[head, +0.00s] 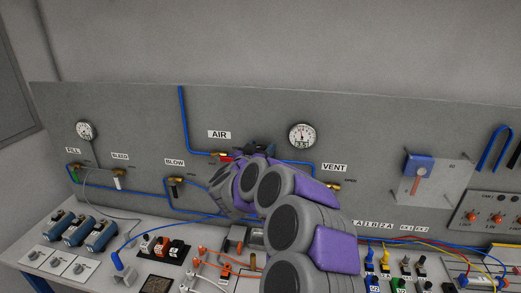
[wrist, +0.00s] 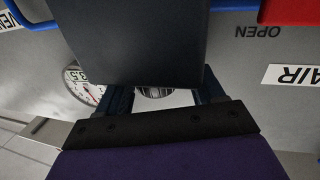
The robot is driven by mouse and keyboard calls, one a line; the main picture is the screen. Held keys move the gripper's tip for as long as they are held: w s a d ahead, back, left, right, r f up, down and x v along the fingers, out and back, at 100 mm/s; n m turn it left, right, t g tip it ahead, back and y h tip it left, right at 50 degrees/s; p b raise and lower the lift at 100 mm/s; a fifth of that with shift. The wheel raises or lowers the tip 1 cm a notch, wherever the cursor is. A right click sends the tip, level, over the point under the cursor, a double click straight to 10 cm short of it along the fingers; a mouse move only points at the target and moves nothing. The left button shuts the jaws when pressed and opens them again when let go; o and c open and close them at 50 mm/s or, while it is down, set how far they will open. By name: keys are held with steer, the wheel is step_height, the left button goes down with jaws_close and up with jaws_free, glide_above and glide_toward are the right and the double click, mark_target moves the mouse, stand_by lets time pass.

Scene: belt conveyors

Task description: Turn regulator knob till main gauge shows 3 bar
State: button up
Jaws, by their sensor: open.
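The main gauge (head: 301,135) is a round white dial on the grey panel, right of the AIR label. Its small figures are hard to read for certain. It shows upside down and partly hidden in the wrist view (wrist: 86,87). My gripper (head: 262,149) is at the panel, just left of and below that gauge, largely hidden by my arm. In the wrist view my gripper (wrist: 165,95) is open, its two dark fingers on either side of a pale ribbed part (wrist: 155,93), which looks like the regulator knob. Contact cannot be told. A dark block (wrist: 140,40) covers much of it.
Blue air tubes (head: 185,120) and brass valves cross the panel. A red valve handle (wrist: 292,12) is close to my gripper. A second gauge (head: 85,131) is at the left. Blue cylinders (head: 80,230), plugs and cables crowd the bench below.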

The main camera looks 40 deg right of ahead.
steer(key=shift+d, duration=0.2)
steer(key=shift+c, duration=0.5)
steer(key=c, duration=0.9)
steer(key=shift+o, duration=0.2)
steer(key=shift+d+n+t, duration=0.15)
steer(key=shift+n+t, duration=0.15)
steer(key=shift+t, duration=0.1)
steer(key=n+t+y+b, duration=0.2)
steer(key=shift+f+t, duration=0.15)
steer(key=shift+t, duration=0.15)
steer(key=shift+n+t+y+b, duration=0.7)
steer(key=shift+t+y+b, duration=0.15)
steer(key=shift+b, duration=0.4)
steer(key=shift+w, duration=0.1)
steer(key=o, duration=1)
steer(key=shift+a, duration=0.2)
steer(key=shift+c, duration=0.2)
